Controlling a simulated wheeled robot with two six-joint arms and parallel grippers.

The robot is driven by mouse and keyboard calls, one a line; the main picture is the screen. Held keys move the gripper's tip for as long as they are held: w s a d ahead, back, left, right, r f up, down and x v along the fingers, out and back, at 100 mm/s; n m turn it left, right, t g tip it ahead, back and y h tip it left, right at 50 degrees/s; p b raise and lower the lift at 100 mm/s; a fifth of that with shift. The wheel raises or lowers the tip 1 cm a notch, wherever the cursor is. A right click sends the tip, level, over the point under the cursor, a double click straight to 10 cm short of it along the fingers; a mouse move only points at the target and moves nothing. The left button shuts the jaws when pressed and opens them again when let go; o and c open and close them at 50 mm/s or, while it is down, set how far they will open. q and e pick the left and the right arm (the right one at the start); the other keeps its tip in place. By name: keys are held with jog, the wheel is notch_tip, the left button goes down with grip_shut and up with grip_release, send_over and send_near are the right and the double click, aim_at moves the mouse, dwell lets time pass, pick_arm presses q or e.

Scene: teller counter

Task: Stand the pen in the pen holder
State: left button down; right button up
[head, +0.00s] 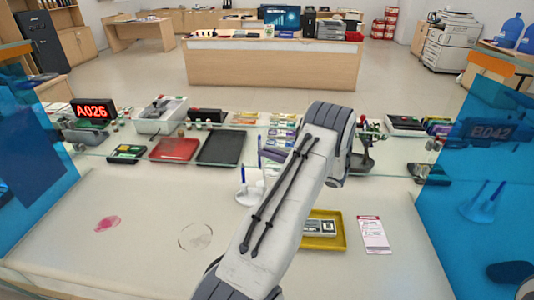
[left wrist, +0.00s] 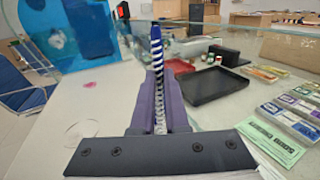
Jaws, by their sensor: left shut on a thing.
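My left gripper (left wrist: 158,92) is shut on the pen (left wrist: 156,50), which has a dark blue end and blue and white stripes; it points up and away in the left wrist view. In the head view the purple fingers (head: 272,155) show just left of my forearm, and a thin blue length of the pen (head: 259,146) stands beside them. The white pen holder (head: 246,194) sits on the counter just below, partly hidden by my arm. A thin blue upright shows at its left. I cannot tell whether pen and holder touch. My right gripper is not in view.
A glass edge crosses the counter. Behind it are a red tray (head: 174,149), a black tray (head: 221,148) and several bundles. A yellow tray (head: 338,238) and a card (head: 373,234) lie right of my arm. The left front counter is mostly clear. Blue panels (head: 480,165) flank the sides.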

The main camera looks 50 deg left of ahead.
pick_arm(q)
notch_tip(320, 180, down, 10)
jog(key=b, duration=0.6)
jog(key=shift+b, duration=0.35)
jog(key=shift+r, duration=0.1)
jog(key=c, duration=0.8)
grip_release()
jog(key=shift+c, duration=0.2)
jog(key=b+v, duration=0.1)
jog(key=v, duration=0.9)
jog(key=shift+d+b, duration=0.25)
jog(key=shift+b, duration=0.15)
jog(key=shift+r, duration=0.1)
